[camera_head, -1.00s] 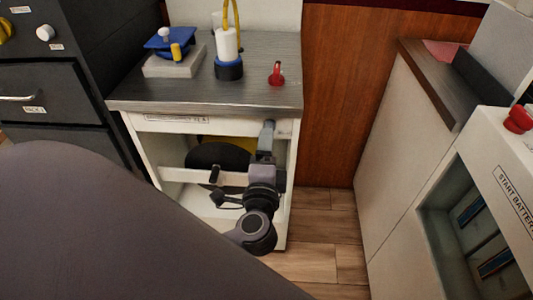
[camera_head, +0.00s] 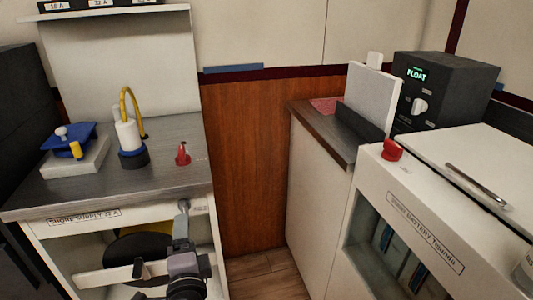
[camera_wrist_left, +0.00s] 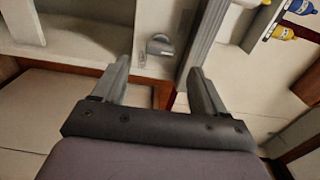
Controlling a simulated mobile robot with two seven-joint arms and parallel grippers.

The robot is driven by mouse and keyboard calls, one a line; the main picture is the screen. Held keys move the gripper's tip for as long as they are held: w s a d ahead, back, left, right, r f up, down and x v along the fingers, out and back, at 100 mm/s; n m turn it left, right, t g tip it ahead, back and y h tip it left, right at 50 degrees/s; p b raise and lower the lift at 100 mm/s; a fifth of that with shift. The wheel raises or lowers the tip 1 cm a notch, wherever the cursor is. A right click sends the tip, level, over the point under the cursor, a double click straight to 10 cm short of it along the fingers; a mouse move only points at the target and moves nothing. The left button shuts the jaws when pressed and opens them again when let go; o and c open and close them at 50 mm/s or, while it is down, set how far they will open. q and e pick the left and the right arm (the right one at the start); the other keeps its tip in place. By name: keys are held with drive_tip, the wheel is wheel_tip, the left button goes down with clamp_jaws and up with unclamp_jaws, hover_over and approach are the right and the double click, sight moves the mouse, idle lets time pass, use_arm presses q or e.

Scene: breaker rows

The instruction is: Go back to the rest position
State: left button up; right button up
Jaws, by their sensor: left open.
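My left gripper (camera_head: 183,212) is at the lower left of the head view, in front of the upper right part of the open shore supply cabinet (camera_head: 130,219). Its grey fingers point up towards the cabinet, just below the worktop. In the left wrist view the two fingers of the left gripper (camera_wrist_left: 158,75) are spread apart with nothing between them. A small grey fitting (camera_wrist_left: 160,45) on a white panel shows beyond the fingertips. I cannot tell whether they touch anything. My right gripper is not in view.
On the grey worktop (camera_head: 60,200) stand a blue-topped block (camera_head: 72,145), a white cylinder with a yellow loop (camera_head: 127,135) and a red knob (camera_head: 183,155). A start battery cabinet (camera_head: 425,220) is at right, below a black float unit (camera_head: 445,90). Floor (camera_head: 265,272) shows between the cabinets.

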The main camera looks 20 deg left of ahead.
use_arm(q)
drive_tip(key=s+d+f+n+g+h, duration=0.3)
drive_tip(key=s+d+f+n+h, duration=0.15)
drive_tip(key=s+f+h, duration=0.35)
drive_tip(key=s+d+f+n+g+h, duration=0.2)
drive_tip(key=s+d+f+n+h, duration=0.25)
drive_tip(key=f, duration=0.45)
drive_tip(key=s+r+y+p, duration=0.1)
drive_tip(key=s+r+p, duration=0.2)
drive_tip(key=r+p, duration=0.7)
drive_tip(key=p, duration=0.2)
drive_tip(key=shift+a+p, duration=0.35)
drive_tip(key=shift+a, duration=0.05)
